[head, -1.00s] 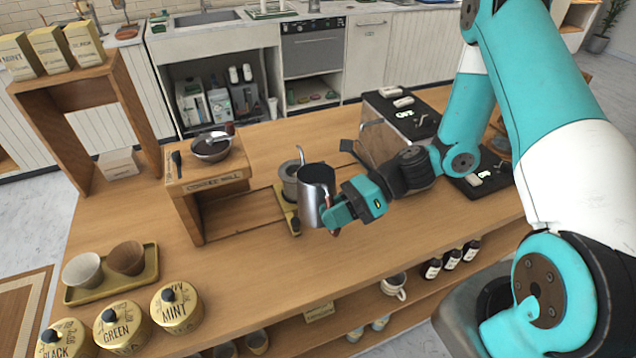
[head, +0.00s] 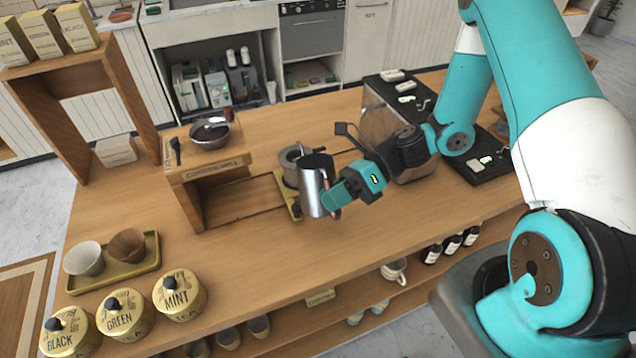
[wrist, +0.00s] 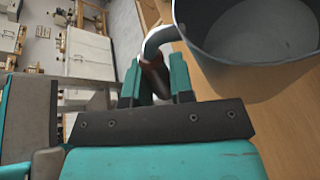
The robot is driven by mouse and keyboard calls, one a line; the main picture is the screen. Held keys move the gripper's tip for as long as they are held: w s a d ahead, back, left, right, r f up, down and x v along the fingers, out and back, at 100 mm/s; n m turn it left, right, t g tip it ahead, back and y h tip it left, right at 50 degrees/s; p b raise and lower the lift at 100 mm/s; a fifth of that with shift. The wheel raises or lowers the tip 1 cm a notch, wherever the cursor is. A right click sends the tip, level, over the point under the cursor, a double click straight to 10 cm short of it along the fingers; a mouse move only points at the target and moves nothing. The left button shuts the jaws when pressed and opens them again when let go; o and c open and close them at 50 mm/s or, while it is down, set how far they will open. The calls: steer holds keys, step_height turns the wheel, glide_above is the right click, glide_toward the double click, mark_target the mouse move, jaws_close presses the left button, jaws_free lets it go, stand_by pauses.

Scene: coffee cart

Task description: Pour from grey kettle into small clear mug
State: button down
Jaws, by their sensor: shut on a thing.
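The grey kettle (head: 314,190) is a shiny metal vessel with a dark opening, held upright or nearly so above the wooden counter. My gripper (head: 333,197) is shut on its handle, on the kettle's right side. In the wrist view, the fingers (wrist: 157,80) close around the brownish grip of the curved handle, and the kettle (wrist: 250,75) fills the upper right, its interior grey. A grey round cup-like vessel (head: 289,157) stands on a small gold tray just behind the kettle, partly hidden by it. I cannot make out a small clear mug.
A wooden riser (head: 215,170) with a dark bowl (head: 208,136) stands to the left. A tray (head: 135,275) with two cups and several tea tins (head: 180,295) are at front left. A boxy machine (head: 385,120) stands behind my wrist. The front middle counter is clear.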

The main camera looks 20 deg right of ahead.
steer(key=shift+r+p, duration=0.25)
steer(key=shift+p, duration=0.1)
steer(key=shift+r+p, duration=0.3)
steer(key=shift+p, duration=0.25)
steer(key=shift+r+m, duration=0.1)
steer(key=shift+m, duration=0.2)
steer(key=shift+r+p, duration=0.3)
steer(key=shift+p, duration=0.55)
steer(key=shift+w+r+m+g+p, duration=0.1)
steer(key=shift+r+m+g+p, duration=0.25)
steer(key=shift+p, duration=0.35)
steer(key=shift+d+r, duration=0.1)
steer(key=shift+r, duration=0.05)
steer(key=shift+w+r+p, duration=0.1)
steer(key=shift+r+p, duration=0.25)
steer(key=shift+p, duration=0.4)
